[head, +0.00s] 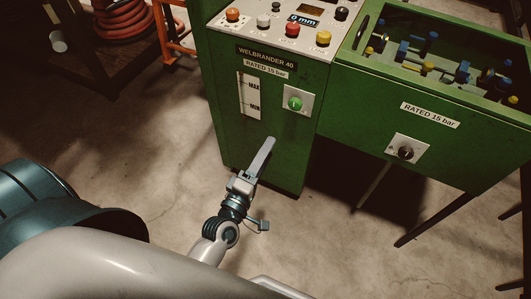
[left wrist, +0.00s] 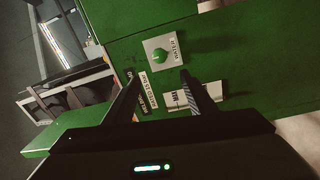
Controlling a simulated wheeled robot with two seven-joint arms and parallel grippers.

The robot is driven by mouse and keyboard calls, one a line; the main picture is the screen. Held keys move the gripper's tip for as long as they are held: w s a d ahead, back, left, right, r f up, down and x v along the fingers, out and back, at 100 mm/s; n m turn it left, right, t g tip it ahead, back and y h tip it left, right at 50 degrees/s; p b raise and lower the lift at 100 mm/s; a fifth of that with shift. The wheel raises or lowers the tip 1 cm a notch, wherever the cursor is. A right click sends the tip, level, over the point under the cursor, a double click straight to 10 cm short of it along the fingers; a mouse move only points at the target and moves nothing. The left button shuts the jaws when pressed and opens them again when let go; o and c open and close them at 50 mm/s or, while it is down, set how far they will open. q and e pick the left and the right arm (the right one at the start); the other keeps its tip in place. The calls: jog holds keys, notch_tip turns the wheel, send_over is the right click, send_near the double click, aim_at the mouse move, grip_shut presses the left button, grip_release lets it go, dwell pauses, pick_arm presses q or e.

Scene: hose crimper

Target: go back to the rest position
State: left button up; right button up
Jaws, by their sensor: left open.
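My left gripper (head: 268,142) is in front of the lower front of the green crimper cabinet (head: 230,135), below its green rotary knob. It is empty. In the left wrist view its two dark fingers stand apart, with the tips of the left gripper (left wrist: 158,76) pointing at the cabinet front. The green knob (left wrist: 160,57) on its pale plate shows just beyond them; it also shows in the head view (head: 295,103). I see no contact between fingers and cabinet. My right gripper is not in view.
The cabinet's top panel (head: 270,25) carries several coloured buttons and a display. A green tray-like bench (head: 345,65) with blue and yellow fittings stands to the right on thin legs. A red hose coil (head: 122,20) is at back left. Concrete floor (head: 130,140) is clear at left.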

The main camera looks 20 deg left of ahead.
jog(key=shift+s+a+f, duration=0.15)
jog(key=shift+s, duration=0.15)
pick_arm(q)
jog(key=s+d+f+m+g+h+p, duration=0.1)
jog(key=d+f+m+g, duration=0.15)
jog(key=f, duration=0.45)
jog(key=s+d+f+m+g+h, duration=0.15)
jog(key=f+m, duration=0.25)
jog(key=f, duration=0.4)
jog(key=s+a+f+m+g, duration=0.1)
jog(key=s+f+m+g, duration=0.2)
jog(key=s+f, duration=0.3)
jog(key=s+a+f+m+g+y+p, duration=0.1)
jog(key=s+f+m+g, duration=0.2)
jog(key=f, duration=0.9)
jog(key=s+a+f+m+g+y, duration=0.1)
jog(key=s+f+m+g, duration=0.2)
jog(key=s+f+m, duration=0.3)
jog(key=s+f, duration=0.3)
jog(key=shift+a+p, duration=0.15)
jog(key=shift+p, duration=0.15)
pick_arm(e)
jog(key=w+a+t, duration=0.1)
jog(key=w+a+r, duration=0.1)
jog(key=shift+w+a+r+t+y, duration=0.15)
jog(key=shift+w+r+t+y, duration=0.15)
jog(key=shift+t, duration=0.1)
